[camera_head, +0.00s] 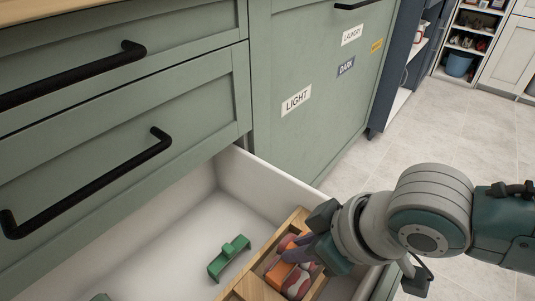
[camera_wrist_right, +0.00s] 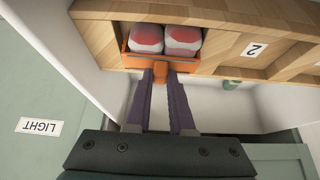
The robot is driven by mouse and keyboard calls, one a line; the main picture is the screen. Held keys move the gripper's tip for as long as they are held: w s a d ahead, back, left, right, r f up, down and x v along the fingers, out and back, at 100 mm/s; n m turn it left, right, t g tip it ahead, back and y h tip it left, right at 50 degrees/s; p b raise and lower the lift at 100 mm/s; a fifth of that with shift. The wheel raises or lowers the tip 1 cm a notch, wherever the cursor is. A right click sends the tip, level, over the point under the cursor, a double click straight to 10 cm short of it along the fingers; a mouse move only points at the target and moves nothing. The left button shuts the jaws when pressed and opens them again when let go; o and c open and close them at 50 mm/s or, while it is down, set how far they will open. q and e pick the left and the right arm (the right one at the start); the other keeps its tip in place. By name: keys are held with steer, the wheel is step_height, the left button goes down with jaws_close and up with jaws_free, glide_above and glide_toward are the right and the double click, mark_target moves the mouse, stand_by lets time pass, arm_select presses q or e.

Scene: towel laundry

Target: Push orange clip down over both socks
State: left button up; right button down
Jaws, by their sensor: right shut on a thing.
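The orange clip (camera_head: 284,275) is at a compartment of the wooden organizer (camera_head: 261,290) in the open drawer. In the right wrist view the orange clip (camera_wrist_right: 142,62) lies along the near side of two rolled red-and-white socks (camera_wrist_right: 146,38) (camera_wrist_right: 183,40), with its ends beside them. My right gripper (camera_wrist_right: 161,72) has its purple fingers shut on the clip's middle tab. In the head view the right gripper (camera_head: 296,253) reaches in from the right and partly hides the clip and the reddish socks (camera_head: 297,284). My left gripper is not in view.
A green clip (camera_head: 229,257) lies on the white floor of the drawer (camera_head: 180,262), left of the organizer. The right drawer wall (camera_head: 275,178) rises close to the organizer. Green cabinet fronts with black handles (camera_head: 90,182) stand behind. A label "2" (camera_wrist_right: 254,49) marks the organizer.

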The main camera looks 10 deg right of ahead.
steer(key=shift+f, duration=0.1)
steer(key=c, duration=0.9)
jaws_free()
steer(key=shift+o, duration=1)
steer(key=shift+o, duration=0.2)
steer(key=o, duration=0.4)
steer(key=shift+c, duration=0.2)
step_height(320, 180, up, 7)
steer(key=p, duration=0.8)
